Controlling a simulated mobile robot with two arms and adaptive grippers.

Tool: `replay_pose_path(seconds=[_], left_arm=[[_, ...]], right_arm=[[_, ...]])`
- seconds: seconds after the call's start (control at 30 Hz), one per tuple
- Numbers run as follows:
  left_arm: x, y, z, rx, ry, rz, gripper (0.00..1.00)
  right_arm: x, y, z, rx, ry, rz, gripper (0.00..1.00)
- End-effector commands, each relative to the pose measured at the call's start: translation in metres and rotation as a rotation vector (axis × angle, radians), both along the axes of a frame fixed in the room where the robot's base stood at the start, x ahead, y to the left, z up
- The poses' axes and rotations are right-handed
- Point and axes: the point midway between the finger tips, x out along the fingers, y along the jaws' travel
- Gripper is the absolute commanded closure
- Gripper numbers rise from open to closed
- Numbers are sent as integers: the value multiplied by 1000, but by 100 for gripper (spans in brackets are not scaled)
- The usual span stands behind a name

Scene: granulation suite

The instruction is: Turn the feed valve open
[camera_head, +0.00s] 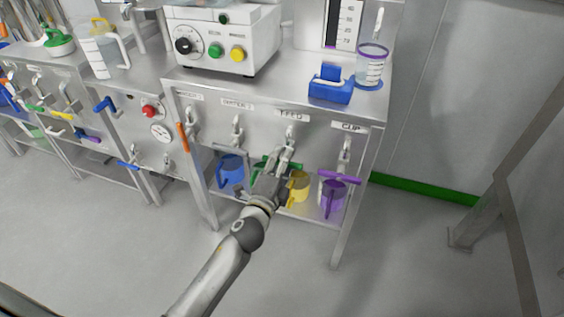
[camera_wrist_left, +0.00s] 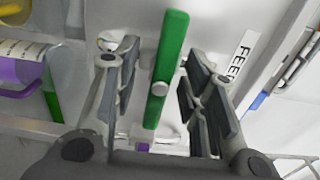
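The feed valve's green handle (camera_wrist_left: 166,72) is a long flat bar with a round pin in its middle. In the left wrist view it lies lengthwise between my left gripper's fingers. My left gripper (camera_wrist_left: 160,78) is open around it, with a visible gap on each side. In the head view my left gripper (camera_head: 275,178) is below the FEED label (camera_head: 291,116), in front of the valve. It hides much of the green handle (camera_head: 262,164) there. My right gripper is in neither view.
To the right is the purple valve handle (camera_head: 341,178); an orange handle (camera_head: 182,137) is at the left. Blue (camera_head: 229,172), yellow (camera_head: 299,187) and purple (camera_head: 333,200) jugs stand below the valves. The bench leg (camera_head: 351,225) is right of my arm. Floor in front is clear.

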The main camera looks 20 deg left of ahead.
Motion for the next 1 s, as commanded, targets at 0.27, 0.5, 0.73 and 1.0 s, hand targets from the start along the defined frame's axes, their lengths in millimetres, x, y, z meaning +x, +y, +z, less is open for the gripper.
replay_pose_path(seconds=[0.27, 0.5, 0.73, 1.0], left_arm=[[0, 0, 0, 0, 0, 0, 83], [0, 0, 0, 0, 0, 0, 100], [0, 0, 0, -28, 1, 0, 100], [-1, 0, 0, -173, 7, 1, 100]], right_arm=[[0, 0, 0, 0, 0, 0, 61], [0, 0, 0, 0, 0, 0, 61], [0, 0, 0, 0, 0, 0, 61], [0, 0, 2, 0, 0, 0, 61]])
